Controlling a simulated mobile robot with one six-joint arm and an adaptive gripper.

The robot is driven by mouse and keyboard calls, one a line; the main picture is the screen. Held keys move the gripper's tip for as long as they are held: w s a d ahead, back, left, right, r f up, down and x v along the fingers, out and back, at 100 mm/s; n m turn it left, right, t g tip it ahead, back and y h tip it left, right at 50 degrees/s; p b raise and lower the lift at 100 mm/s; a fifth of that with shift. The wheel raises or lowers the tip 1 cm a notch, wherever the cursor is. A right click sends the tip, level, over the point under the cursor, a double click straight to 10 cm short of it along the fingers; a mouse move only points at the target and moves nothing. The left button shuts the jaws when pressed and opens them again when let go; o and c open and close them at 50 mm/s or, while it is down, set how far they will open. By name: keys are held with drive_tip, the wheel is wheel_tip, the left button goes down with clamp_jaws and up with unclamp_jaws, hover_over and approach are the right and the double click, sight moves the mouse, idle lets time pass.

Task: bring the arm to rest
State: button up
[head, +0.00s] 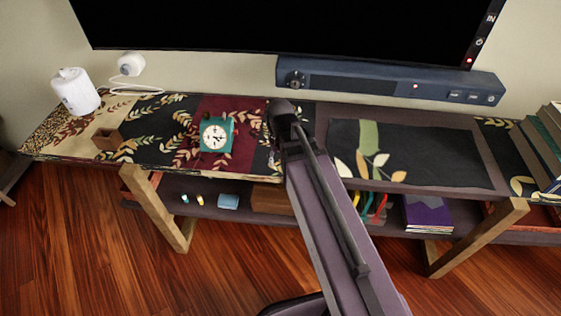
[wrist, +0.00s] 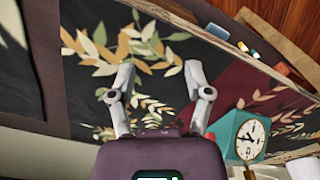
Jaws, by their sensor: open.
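My gripper (wrist: 158,70) shows in the wrist view with its two grey fingers spread apart and nothing between them. It hangs over the dark leaf-patterned runner on the bench (head: 260,176). My arm crosses the middle of the head view from the bottom up to the bench, and its links mostly hide the gripper there. A teal clock (head: 216,134) stands on the maroon part of the runner, to the left of the arm. The clock also shows at the lower right of the wrist view (wrist: 240,135), apart from the fingers.
A white cylinder (head: 76,92) and a small brown box (head: 107,139) are at left. Books (head: 545,150) stand at right.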

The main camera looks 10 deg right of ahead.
idle(0.4)
drive_tip(key=s+d+m, duration=0.1)
drive_tip(key=s+d, duration=0.1)
drive_tip(key=s, duration=0.2)
wheel_tip(320, 180, up, 15)
drive_tip(key=p, duration=1.5)
drive_tip(key=shift+m, duration=0.3)
